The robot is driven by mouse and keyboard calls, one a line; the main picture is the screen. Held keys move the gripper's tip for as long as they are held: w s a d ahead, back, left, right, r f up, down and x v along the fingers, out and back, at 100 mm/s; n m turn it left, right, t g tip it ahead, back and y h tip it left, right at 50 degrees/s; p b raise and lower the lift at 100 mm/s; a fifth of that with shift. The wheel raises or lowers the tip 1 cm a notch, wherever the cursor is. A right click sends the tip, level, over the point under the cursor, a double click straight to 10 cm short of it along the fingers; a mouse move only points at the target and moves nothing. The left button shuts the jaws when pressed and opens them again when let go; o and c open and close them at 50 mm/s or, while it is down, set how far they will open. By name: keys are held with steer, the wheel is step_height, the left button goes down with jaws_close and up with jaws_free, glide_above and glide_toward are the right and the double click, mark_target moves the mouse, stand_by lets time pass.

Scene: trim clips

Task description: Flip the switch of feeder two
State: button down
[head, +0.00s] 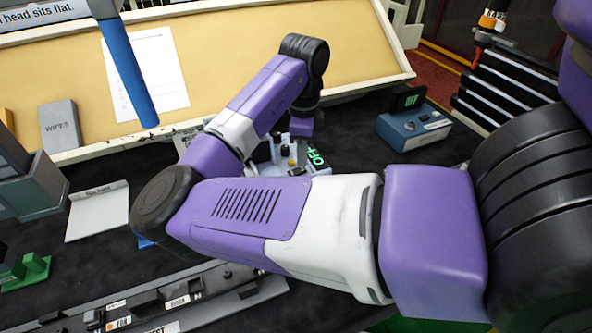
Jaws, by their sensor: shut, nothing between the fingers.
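My gripper (300,143) points down at the centre of the head view, just above or at a small light-coloured unit (318,170) with knobs and a green lit OFF sign. It is shut and holds nothing. My own forearm hides much of this unit, and I cannot tell whether the fingertips touch it. A blue control box (413,127) with a knob stands to the right, with a dark display (408,98) behind it that also seems to read OFF. No readable label shows which of these is feeder two.
A tan board (240,60) with a white sheet (150,75) stands behind. A grey WIPES box (60,125) and a white card (97,212) are at left. A labelled dark rail (185,300) lies in front. A black drawer stack (505,90) is at right.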

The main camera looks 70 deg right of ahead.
mark_target(302, 169)
steer(key=shift+f+b, duration=0.6)
steer(key=shift+f, duration=0.4)
stand_by(0.5)
steer(key=shift+r, duration=0.2)
step_height(302, 169, up, 7)
steer(key=p, duration=0.6)
steer(key=shift+f, duration=0.1)
stand_by(0.5)
